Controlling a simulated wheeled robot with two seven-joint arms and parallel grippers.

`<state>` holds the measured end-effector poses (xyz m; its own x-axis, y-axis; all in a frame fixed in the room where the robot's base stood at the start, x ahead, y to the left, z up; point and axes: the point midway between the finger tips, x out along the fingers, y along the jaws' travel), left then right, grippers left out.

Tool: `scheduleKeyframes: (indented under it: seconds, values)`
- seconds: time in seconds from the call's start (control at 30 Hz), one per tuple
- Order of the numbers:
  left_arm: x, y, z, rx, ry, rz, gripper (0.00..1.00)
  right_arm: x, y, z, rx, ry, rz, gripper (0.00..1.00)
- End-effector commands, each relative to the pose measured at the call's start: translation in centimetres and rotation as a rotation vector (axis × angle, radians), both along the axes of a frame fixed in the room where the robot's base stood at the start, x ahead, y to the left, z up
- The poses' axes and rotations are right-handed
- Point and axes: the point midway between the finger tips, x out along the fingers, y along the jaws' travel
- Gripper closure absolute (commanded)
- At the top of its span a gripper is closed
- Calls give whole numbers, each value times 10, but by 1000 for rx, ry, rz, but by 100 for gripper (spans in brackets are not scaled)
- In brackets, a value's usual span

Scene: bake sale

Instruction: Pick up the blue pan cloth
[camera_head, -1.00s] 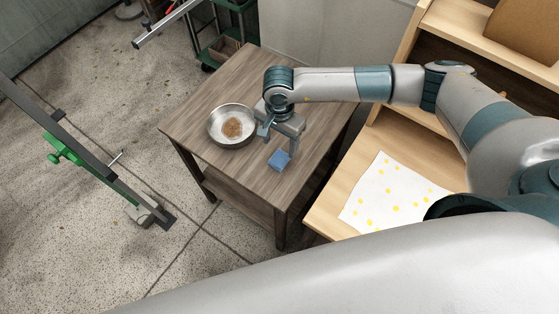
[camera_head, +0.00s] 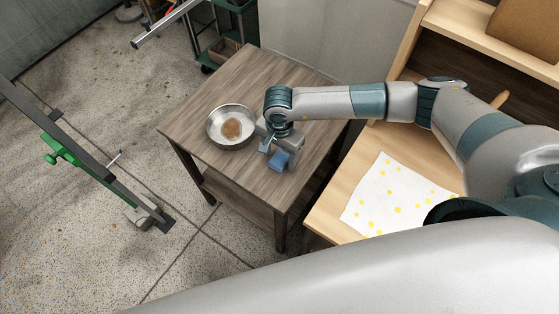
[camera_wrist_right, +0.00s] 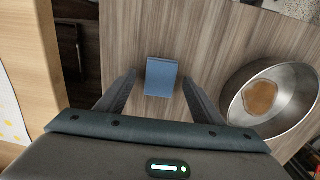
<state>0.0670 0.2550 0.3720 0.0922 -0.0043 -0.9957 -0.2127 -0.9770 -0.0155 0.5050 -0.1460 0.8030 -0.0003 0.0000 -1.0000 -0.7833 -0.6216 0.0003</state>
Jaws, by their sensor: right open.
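The blue pan cloth (camera_head: 279,160) is a small folded block lying on the dark wooden side table (camera_head: 225,85). It also shows in the right wrist view (camera_wrist_right: 161,77), just beyond and between the fingertips. My right gripper (camera_head: 277,153) is open above the cloth, with one finger on each side of it in the wrist view (camera_wrist_right: 158,88). It holds nothing. Whether the fingers have come down to the cloth's height I cannot tell. My left gripper is not in view.
A metal pan (camera_head: 231,127) with a brown patch inside stands on the table left of the gripper. A light wooden desk (camera_head: 340,205) with a white, yellow-dotted sheet (camera_head: 392,196) is at right. A green-and-black stand (camera_head: 85,160) is on the floor at left.

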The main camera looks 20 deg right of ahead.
Motion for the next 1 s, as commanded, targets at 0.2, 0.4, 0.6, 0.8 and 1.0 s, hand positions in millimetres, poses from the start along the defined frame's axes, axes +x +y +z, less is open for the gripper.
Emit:
scheduleKeyframes:
  seconds: [0.2, 0.4, 0.6, 0.8, 1.0]
  values:
    - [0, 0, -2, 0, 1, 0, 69, 0, 0, -4, 1, -1, 0, 39]
    - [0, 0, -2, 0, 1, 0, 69, 0, 0, -4, 0, 0, 0, 39]
    - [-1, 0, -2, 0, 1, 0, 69, 0, 0, -4, 0, 0, 0, 53]
    - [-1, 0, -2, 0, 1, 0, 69, 0, 0, -4, 0, 0, 0, 83]
    - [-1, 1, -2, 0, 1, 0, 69, 0, 0, -4, 0, 0, 0, 83]
